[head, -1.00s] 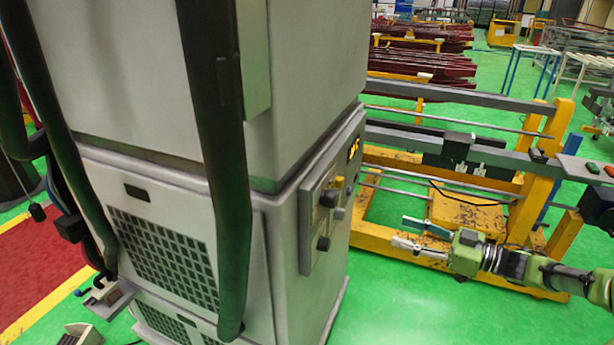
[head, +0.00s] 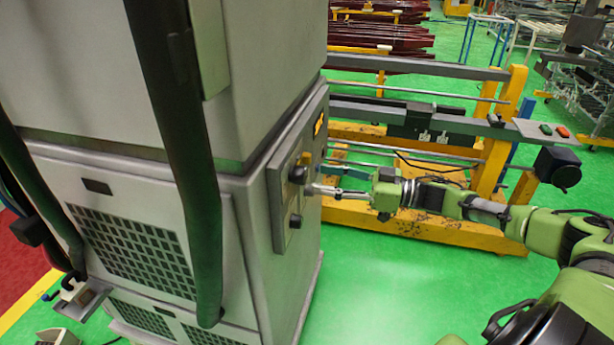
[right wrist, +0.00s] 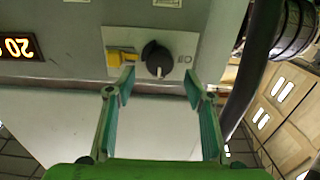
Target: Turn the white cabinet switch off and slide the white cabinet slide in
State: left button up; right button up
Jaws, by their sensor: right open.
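The white cabinet (head: 150,220) stands at the left of the head view. A panel on its right side carries a black rotary switch (head: 298,174) and a second black knob (head: 295,221) lower down. My right gripper (head: 318,188) is beside the panel, close to the upper switch. In the right wrist view the open fingers (right wrist: 160,80) point at a black switch (right wrist: 156,58), with one finger to each side and below it; contact cannot be told. A yellow part (right wrist: 121,58) sits beside that switch. I cannot make out the slide. My left gripper is not in view.
Thick dark hoses (head: 180,150) hang in front of the cabinet. A yellow frame (head: 420,228) with grey rails stands behind my right arm. A lit display (right wrist: 18,47) is on the panel. Green floor (head: 400,290) lies free at the right of the cabinet.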

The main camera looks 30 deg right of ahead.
aim_at(305, 176)
jog(key=shift+p+x, duration=0.7)
jog(key=shift+x, duration=1.95)
jog(key=c, duration=1.1)
